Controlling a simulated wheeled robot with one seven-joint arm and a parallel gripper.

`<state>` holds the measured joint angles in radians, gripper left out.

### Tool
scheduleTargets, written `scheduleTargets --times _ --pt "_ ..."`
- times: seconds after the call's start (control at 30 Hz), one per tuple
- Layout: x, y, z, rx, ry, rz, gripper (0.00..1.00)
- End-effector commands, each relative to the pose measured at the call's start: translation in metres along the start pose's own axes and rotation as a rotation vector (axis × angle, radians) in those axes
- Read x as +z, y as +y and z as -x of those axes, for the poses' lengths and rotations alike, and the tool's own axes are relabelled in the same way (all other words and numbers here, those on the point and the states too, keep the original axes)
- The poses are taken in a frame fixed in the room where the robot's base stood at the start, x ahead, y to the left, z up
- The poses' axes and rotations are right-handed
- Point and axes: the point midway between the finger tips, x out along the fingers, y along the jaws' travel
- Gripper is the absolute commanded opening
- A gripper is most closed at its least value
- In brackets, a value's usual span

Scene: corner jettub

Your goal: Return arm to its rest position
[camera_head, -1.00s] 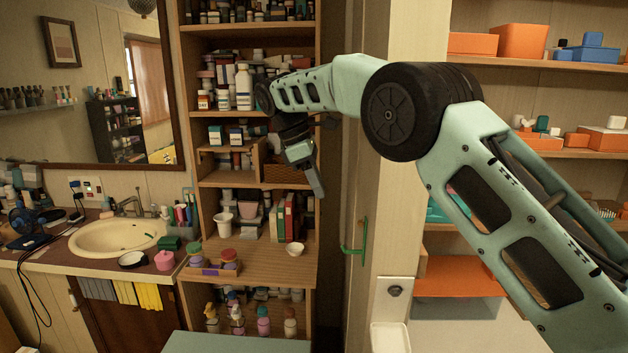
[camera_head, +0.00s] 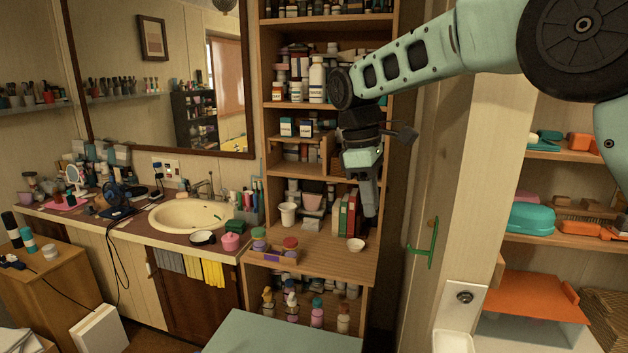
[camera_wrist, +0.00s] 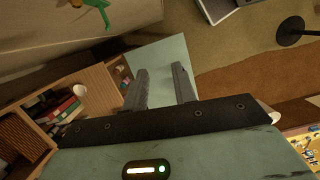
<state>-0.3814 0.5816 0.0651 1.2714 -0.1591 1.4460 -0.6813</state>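My arm is bent, with its big elbow joint high at the upper right of the head view. The forearm reaches left in front of the tall wooden shelf. My gripper (camera_head: 370,210) hangs downward before the shelf's middle compartments. In the wrist view my gripper (camera_wrist: 160,85) shows two dark fingers set well apart, with nothing between them. Below the fingers the wrist view shows a pale green flat surface, probably the top of my base, and brown floor.
The wooden shelf (camera_head: 318,262) holds bottles, books and a small white bowl (camera_head: 357,244). A sink (camera_head: 190,215) and counter are at left. A green door handle (camera_head: 424,244) sits right of the shelf. Orange and teal boxes fill the right shelves. The wrist view shows a dark round stand base (camera_wrist: 291,31).

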Motion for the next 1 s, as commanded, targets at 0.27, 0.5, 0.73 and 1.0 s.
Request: scheduleTargets --times 0.27,0.5,0.73,1.0 --pt "0.014 -0.129 -0.047 -0.055 0.14 -0.137 0.27" --pt "0.06 -0.235 -0.107 -0.083 0.205 -0.3 0.27" --pt "0.109 -0.291 -0.158 -0.077 0.232 -0.435 0.27" --pt "0.123 -0.302 -0.171 -0.073 0.238 -0.474 0.27"
